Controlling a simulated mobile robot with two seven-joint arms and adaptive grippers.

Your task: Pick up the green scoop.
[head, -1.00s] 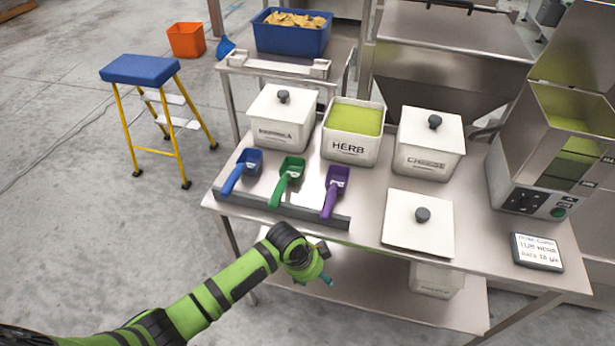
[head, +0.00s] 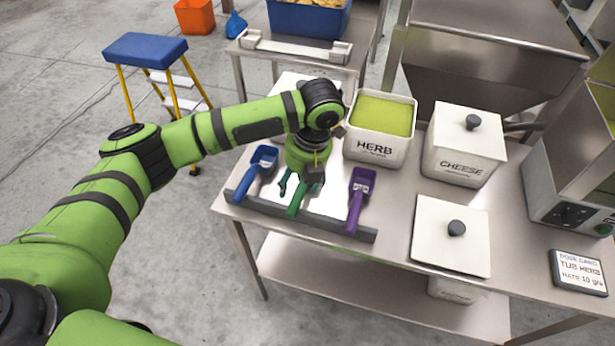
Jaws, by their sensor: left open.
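The green scoop (head: 296,206) lies on the steel table between the blue scoop (head: 256,172) and the purple scoop (head: 358,200), its handle toward the dark strip at the front edge. My left gripper (head: 299,190) points down over the green scoop and hides its bowl; only part of the green handle shows. The gripper is open. I cannot tell whether its fingers touch the scoop. My right gripper is not in view.
The open HERB tub (head: 376,150) stands close behind and right of my left gripper. The lidded CHEESE tub (head: 464,150) and another lidded tub (head: 452,235) stand further right. A dose card (head: 578,271) lies at the right. A blue-topped step stool (head: 145,50) stands on the floor.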

